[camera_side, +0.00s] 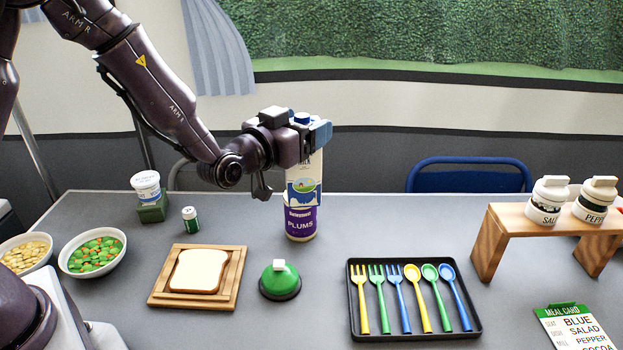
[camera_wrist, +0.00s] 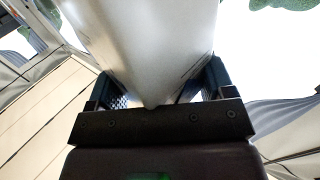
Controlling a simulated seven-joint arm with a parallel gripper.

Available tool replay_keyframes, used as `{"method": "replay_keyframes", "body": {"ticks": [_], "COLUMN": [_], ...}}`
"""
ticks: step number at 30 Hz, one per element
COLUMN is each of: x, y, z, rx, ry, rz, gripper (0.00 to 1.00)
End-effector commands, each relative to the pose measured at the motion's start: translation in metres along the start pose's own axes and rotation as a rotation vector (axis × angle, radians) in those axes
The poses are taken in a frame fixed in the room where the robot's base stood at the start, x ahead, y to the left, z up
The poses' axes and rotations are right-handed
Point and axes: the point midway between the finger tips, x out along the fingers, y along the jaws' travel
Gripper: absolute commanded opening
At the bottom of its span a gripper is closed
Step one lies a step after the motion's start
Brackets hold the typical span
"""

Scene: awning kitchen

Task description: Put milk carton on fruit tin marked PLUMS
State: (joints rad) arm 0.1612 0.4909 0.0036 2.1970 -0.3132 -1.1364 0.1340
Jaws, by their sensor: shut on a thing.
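The milk carton (camera_side: 304,175) is white with a blue and green picture and a blue cap, and it is upright. My gripper (camera_side: 305,135) is shut on its upper part from the left. In the wrist view the white carton (camera_wrist: 150,45) fills the space between the two fingers (camera_wrist: 155,88). The fruit tin marked PLUMS (camera_side: 300,222) has a purple label and stands on the table. The carton's lower end is directly above the tin in the side view and overlaps its top edge; I cannot tell whether they touch.
A green bell-like thing (camera_side: 280,281) and bread on a wooden board (camera_side: 160,296) lie in front. A black cutlery tray (camera_side: 471,318) is at right. A wooden rack (camera_side: 488,245) holds salt and pepper. Bowls (camera_side: 66,262) are at left.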

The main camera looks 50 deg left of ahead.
Motion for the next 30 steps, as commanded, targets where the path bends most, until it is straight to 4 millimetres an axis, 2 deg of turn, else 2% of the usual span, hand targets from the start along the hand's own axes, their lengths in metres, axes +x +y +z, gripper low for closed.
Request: {"method": "replay_keyframes", "body": {"ticks": [1,6,9,12,14,16,20,23,30], "x": [-0.002,-0.020,-0.037,-0.056,-0.067,-0.075,-0.074,-0.059,-0.003], "y": [-0.014,-0.052,-0.068,-0.078,-0.080,-0.075,-0.069,-0.067,-0.064], "z": [-0.020,-0.068,-0.088,-0.098,-0.098,-0.091,-0.077,-0.069,-0.044], "rx": [-0.003,0.000,0.001,0.003,0.004,0.003,0.002,0.002,0.002], "ry": [0.012,0.011,0.008,0.005,0.003,-0.003,-0.004,-0.003,-0.002], "rz": [-0.017,-0.021,-0.003,0.028,0.053,0.090,0.123,0.127,0.126], "gripper": [0.35,0.35,0.35,0.35,0.35,0.35,0.35,0.35,0.35]}}
